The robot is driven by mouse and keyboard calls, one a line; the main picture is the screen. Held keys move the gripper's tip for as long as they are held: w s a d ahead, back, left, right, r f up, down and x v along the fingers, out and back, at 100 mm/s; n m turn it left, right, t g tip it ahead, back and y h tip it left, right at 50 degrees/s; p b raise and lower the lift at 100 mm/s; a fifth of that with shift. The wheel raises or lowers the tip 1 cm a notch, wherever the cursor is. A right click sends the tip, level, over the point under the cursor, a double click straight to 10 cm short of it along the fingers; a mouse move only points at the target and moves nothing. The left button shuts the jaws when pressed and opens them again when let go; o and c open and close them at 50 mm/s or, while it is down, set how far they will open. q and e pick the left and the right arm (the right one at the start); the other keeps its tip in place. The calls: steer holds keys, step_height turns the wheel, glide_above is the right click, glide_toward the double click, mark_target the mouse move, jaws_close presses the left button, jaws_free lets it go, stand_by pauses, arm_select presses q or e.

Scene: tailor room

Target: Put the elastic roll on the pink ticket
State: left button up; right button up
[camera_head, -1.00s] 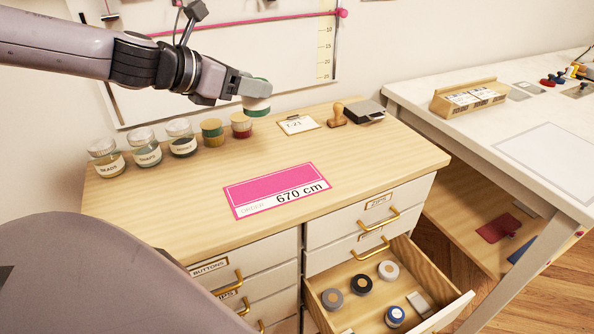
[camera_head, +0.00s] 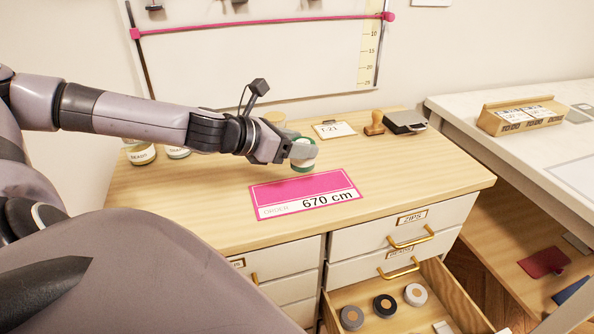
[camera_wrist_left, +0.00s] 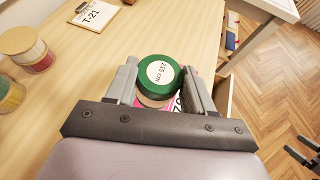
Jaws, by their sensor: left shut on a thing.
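In the head view the roll is held above the back edge of the pink ticket (camera_head: 290,190), which lies flat on the wooden cabinet top and reads "ORDER 670 cm". The roll and fingers hide most of the ticket in the wrist view.
A clipboard marked T-21 (camera_head: 333,130), a wooden stamp (camera_head: 374,124) and a black ink pad (camera_head: 404,122) stand at the back. An open drawer (camera_head: 455,300) with several rolls juts out at the front right.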

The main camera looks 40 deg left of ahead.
mark_target(292, 166)
arm_select(q)
step_height(292, 166, down, 5)
steer(key=b, duration=0.2)
steer(key=shift+f+b, duration=0.1)
steer(key=shift+b, duration=0.3)
steer(key=shift+f, duration=0.25)
steer(key=o, duration=1)
